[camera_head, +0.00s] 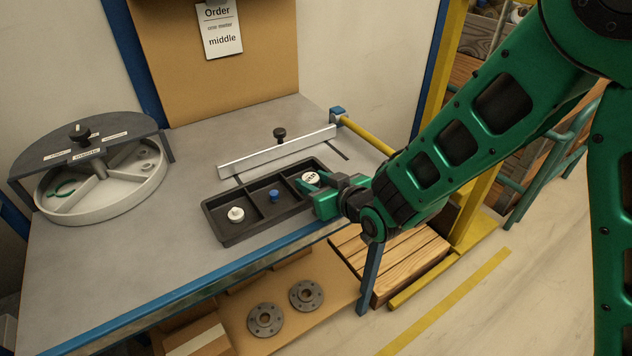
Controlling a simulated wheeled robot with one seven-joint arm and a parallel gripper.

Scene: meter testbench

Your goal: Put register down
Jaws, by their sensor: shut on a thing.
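The register (309,178), a small round white-faced piece with dark markings, is at the right compartment of the black tray (226,239). My gripper (314,184) reaches in from the right, low over that compartment, and is shut on the register. The green fingers partly hide the register and the compartment. I cannot tell whether the register touches the tray floor. A white round knobbed part (236,215) lies in the left compartment and a blue part (274,195) in the middle one.
A metal rail (270,154) with a black knob stands behind the tray. A round divided bin (110,203) with a grey half cover is at the left of the grey bench (130,270). An order card (221,28) reading "one meter middle" hangs on the board. Flanges (265,319) lie on the lower shelf.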

